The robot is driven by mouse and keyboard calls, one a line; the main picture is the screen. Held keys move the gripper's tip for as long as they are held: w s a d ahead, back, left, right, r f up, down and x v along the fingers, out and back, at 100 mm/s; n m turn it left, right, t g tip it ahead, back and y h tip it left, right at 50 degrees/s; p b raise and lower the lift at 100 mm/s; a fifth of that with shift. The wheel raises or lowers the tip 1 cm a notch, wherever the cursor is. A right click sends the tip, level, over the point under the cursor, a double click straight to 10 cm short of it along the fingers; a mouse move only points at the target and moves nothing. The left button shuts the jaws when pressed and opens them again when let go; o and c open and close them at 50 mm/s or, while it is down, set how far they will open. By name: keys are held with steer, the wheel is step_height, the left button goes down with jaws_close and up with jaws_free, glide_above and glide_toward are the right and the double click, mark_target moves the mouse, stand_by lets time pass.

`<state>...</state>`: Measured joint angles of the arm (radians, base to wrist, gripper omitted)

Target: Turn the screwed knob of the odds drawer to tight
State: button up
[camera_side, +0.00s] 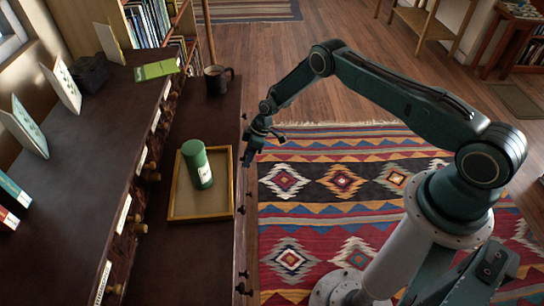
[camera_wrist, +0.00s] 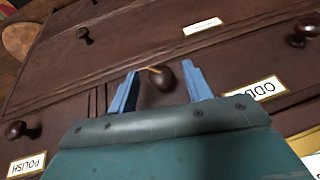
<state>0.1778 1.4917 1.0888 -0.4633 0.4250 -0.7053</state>
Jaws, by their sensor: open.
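In the wrist view, a dark round knob (camera_wrist: 161,78) with a thin tan mark stands out from the brown drawer front (camera_wrist: 100,62). A label starting "ODD" (camera_wrist: 256,91), partly covered, is to its right. My gripper (camera_wrist: 162,69) is open, with one blue finger on each side of this knob and a visible gap to each. I cannot tell how deep the knob sits between them. In the side view my gripper (camera_side: 247,163) is at the front edge of the low cabinet, and the knob there is hidden behind it.
On the cabinet top, a wooden tray (camera_side: 173,209) holds a green canister (camera_side: 197,164), and a dark mug (camera_side: 217,79) stands behind. The rug (camera_side: 343,181) in front is clear.

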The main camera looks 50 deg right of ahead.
steer(key=c, duration=1)
steer(key=shift+w+g+y, duration=0.2)
steer(key=shift+g+y, duration=0.2)
steer(key=shift+o, duration=0.2)
steer(key=shift+w+a+m+y, duration=0.1)
steer(key=shift+w+m+y, duration=0.2)
steer(key=shift+y, duration=0.2)
steer(key=shift+s+g, duration=0.1)
steer(key=shift+g, duration=0.4)
steer(key=shift+c, duration=0.2)
steer(key=shift+s+d+r, duration=0.1)
steer(key=shift+d, duration=0.15)
steer(key=o, duration=0.8)
steer(key=shift+o, duration=1)
steer(key=shift+s, duration=0.1)
